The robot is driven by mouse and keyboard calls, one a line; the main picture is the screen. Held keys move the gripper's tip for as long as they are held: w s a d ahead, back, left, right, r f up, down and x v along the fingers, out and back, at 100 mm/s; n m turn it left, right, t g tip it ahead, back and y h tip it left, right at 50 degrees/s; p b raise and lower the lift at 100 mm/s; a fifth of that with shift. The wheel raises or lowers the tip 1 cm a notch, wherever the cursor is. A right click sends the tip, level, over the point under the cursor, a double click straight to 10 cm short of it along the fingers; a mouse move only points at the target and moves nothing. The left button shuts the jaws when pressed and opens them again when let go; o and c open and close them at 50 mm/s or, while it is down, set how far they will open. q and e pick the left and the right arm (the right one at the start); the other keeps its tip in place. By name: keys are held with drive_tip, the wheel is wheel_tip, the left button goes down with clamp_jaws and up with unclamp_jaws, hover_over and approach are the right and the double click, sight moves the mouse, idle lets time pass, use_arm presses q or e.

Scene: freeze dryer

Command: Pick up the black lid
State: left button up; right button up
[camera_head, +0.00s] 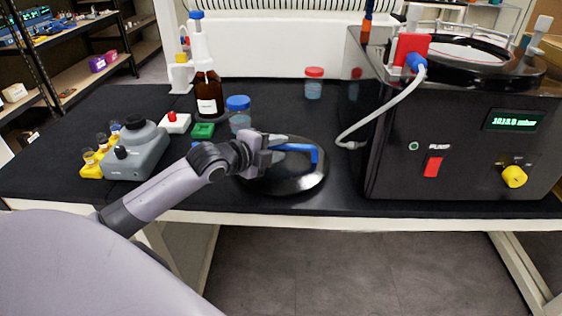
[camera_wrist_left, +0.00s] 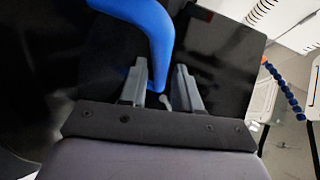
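The black lid (camera_head: 300,184) is a round, glossy disc with a blue arched handle (camera_head: 303,149). It lies flat on the black bench top, left of the black machine. My left gripper (camera_head: 279,144) reaches over the lid from the left, at the left part of the handle. In the left wrist view the blue handle (camera_wrist_left: 155,30) comes down between the two grey fingers (camera_wrist_left: 160,80). My arm hides the left part of the lid. My right gripper is not in view.
The black machine (camera_head: 460,150) with a pressure display stands right of the lid, its white hose (camera_head: 385,112) curving down to the bench. A blue-capped jar (camera_head: 239,113), brown bottle (camera_head: 208,95) and red-capped jar (camera_head: 314,84) stand behind. A grey device (camera_head: 137,150) is left.

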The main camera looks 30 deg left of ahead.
use_arm(q)
drive_tip(key=shift+x, duration=0.95)
clamp_jaws()
drive_tip(key=shift+a, duration=0.1)
